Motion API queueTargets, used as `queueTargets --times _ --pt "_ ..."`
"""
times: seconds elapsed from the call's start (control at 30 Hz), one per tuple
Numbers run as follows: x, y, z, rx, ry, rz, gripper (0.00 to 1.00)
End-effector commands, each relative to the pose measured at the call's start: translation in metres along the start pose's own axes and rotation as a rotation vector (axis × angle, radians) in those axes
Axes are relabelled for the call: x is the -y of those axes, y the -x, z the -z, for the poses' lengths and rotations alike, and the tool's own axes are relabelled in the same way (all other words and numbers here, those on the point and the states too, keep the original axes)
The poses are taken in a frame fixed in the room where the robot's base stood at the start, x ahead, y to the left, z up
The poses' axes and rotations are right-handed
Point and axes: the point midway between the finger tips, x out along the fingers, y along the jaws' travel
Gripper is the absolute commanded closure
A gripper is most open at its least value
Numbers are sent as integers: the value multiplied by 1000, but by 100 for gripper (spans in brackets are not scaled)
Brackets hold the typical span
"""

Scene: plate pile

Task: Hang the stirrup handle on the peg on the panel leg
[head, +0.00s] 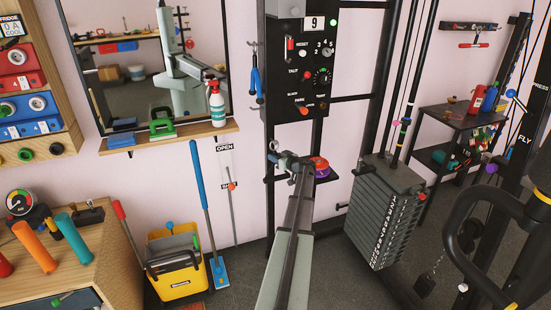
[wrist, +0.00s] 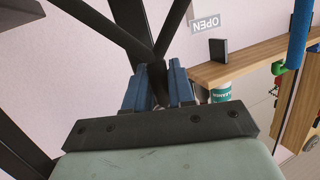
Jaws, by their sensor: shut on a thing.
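My gripper (head: 280,157) is out in front of the lower part of the black control panel (head: 303,65), close to the dark panel leg (head: 270,195). In the wrist view my gripper's blue fingers (wrist: 157,78) are shut on a dark piece where two black bars meet in a V. This looks like the stirrup handle (wrist: 172,32), and its bars spread away from the fingertips. The head view hides most of it behind my gripper. A small pale-tipped stub, perhaps the peg (head: 274,145), shows on the leg just above my gripper. I cannot tell whether the handle touches it.
A red and purple item (head: 320,167) sits on a small shelf right of my gripper. A weight stack (head: 385,212) stands further right. A wooden ledge (head: 170,136) with a spray bottle (head: 216,105) is at left. Blue-handled pliers (head: 256,82) hang beside the panel.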

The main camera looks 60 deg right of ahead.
Motion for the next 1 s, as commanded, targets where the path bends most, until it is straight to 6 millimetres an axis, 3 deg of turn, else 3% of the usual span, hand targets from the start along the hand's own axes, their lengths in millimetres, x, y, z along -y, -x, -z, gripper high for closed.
queueTargets --times 0.13,0.17,0.47,0.77,1.0 --pt "0 0 0 -1 0 0 100" --pt "0 0 1 -1 0 0 76" --pt "0 0 0 0 0 0 47" --pt "0 2 0 1 0 0 47" --pt "2 31 0 0 0 -2 47"
